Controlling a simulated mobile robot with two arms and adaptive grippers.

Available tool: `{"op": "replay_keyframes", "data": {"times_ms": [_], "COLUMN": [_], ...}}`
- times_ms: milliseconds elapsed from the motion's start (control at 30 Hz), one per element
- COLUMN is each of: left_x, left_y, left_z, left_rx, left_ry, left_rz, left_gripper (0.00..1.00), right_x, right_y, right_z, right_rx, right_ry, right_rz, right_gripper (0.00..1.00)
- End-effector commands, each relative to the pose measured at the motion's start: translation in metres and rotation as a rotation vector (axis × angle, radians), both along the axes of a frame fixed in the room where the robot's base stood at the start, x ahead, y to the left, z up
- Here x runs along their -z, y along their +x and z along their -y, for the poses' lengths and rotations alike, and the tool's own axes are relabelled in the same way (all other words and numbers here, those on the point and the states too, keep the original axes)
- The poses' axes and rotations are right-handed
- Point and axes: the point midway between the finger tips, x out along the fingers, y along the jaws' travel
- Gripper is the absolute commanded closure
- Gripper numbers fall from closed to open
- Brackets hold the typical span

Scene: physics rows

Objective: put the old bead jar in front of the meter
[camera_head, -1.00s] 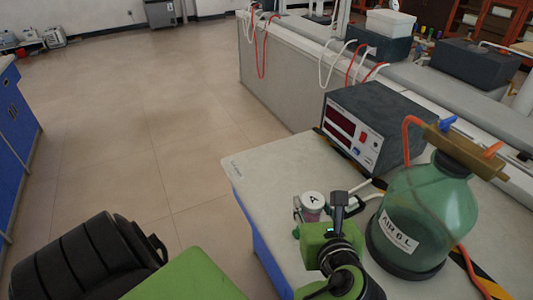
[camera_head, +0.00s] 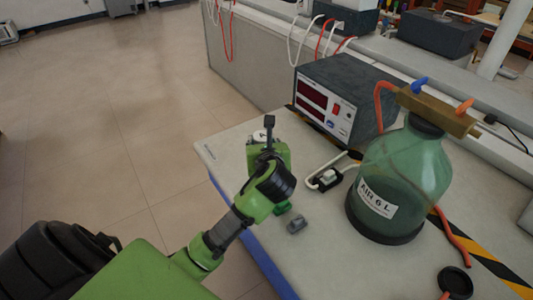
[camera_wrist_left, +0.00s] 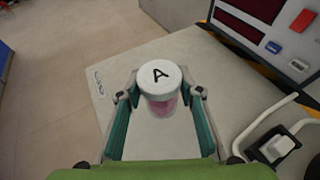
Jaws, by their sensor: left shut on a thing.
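The jar (camera_wrist_left: 161,92) has a white lid marked A and pink contents, and shows upright in the left wrist view. My left gripper (camera_wrist_left: 162,96) is shut on it, one finger on each side. In the head view my left gripper (camera_head: 265,150) hides most of the jar. It is over the table's far left part, left of the meter's display face. I cannot tell if the jar touches the table. The meter (camera_head: 345,98) is a dark box with red displays; it also shows in the left wrist view (camera_wrist_left: 244,26). My right gripper is not in view.
A green glass bottle (camera_head: 410,170) labelled AIR 6 L stands right of the meter. A socket with a white plug (camera_head: 326,178), a small grey piece (camera_head: 296,224) and a black cap (camera_head: 455,281) lie on the table (camera_head: 340,262). The table's left edge is close to the gripper.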

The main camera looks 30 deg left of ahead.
Motion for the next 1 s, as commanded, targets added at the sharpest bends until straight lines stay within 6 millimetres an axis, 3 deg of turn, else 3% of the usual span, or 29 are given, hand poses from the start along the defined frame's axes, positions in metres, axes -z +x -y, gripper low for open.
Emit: {"op": "replay_keyframes", "data": {"times_ms": [100, 200, 367, 600, 967, 1000], "left_x": [0.021, 0.028, 0.035, 0.067, 0.070, 0.071], "left_y": [0.016, 0.023, 0.029, 0.031, 0.031, 0.031], "left_z": [-0.003, -0.004, -0.005, -0.005, -0.005, -0.005], "left_rx": [-0.001, -0.001, -0.001, -0.001, 0.000, 0.000], "left_ry": [0.000, 0.001, 0.001, 0.000, 0.001, 0.001], "left_rz": [-0.001, 0.002, 0.003, -0.002, 0.002, 0.001], "left_gripper": [0.90, 0.90, 0.90, 0.90, 0.90, 0.58], "right_x": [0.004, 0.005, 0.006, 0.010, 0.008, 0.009], "right_y": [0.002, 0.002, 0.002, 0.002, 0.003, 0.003], "right_z": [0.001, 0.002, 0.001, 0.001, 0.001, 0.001], "right_rx": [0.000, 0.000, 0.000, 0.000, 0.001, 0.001], "right_ry": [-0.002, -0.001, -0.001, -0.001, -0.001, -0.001], "right_rz": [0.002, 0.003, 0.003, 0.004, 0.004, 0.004], "right_gripper": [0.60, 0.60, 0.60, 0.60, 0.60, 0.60]}}
